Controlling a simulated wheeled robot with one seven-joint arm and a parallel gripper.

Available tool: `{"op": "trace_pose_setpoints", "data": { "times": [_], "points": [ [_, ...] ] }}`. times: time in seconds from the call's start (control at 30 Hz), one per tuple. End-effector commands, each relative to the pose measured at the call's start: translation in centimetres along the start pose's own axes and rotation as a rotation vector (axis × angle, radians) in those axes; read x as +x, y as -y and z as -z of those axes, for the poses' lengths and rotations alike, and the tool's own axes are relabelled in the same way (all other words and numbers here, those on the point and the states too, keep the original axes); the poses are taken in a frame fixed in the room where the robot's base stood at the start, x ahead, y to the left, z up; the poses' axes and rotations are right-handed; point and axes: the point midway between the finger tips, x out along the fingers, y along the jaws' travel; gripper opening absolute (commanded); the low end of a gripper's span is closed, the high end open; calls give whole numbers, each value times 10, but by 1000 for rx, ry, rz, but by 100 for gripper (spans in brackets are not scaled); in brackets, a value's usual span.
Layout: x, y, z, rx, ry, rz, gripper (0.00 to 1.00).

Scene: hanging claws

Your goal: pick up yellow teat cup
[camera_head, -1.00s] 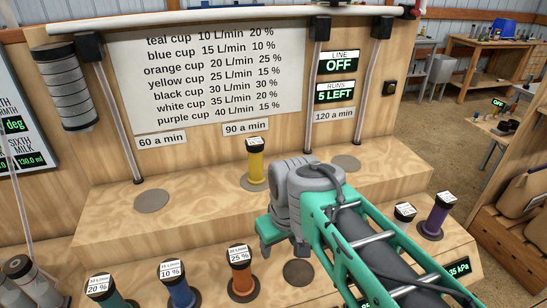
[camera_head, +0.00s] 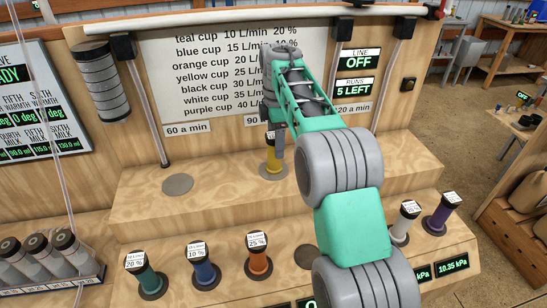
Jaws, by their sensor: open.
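The yellow teat cup (camera_head: 271,163) stands upright on the upper wooden step, at a round grey disc. Its right side and part of its top are covered by my arm and gripper. My gripper (camera_head: 278,139) points down at the cup's top, in front of the sign; most of it is hidden behind my own arm links. It is open. I cannot tell whether it touches the cup or whether its fingers are around it.
Teal (camera_head: 147,276), blue (camera_head: 203,266) and orange (camera_head: 258,256) cups stand on the lower step. White (camera_head: 401,224) and purple (camera_head: 439,216) cups stand at right. A bare disc (camera_head: 178,184) lies left on the upper step. Clear tubes hang either side.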

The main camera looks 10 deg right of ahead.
Motion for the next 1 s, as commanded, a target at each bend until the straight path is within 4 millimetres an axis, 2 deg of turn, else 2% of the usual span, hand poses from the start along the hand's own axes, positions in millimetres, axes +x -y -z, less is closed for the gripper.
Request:
{"op": "trace_pose_setpoints", "data": {
  "times": [0.2,0.47,1.0],
  "points": [
    [36,1,5,1,0,3,73],
    [43,0,5,2,0,-1,73],
    [43,0,4,3,0,-1,30]
  ]
}}
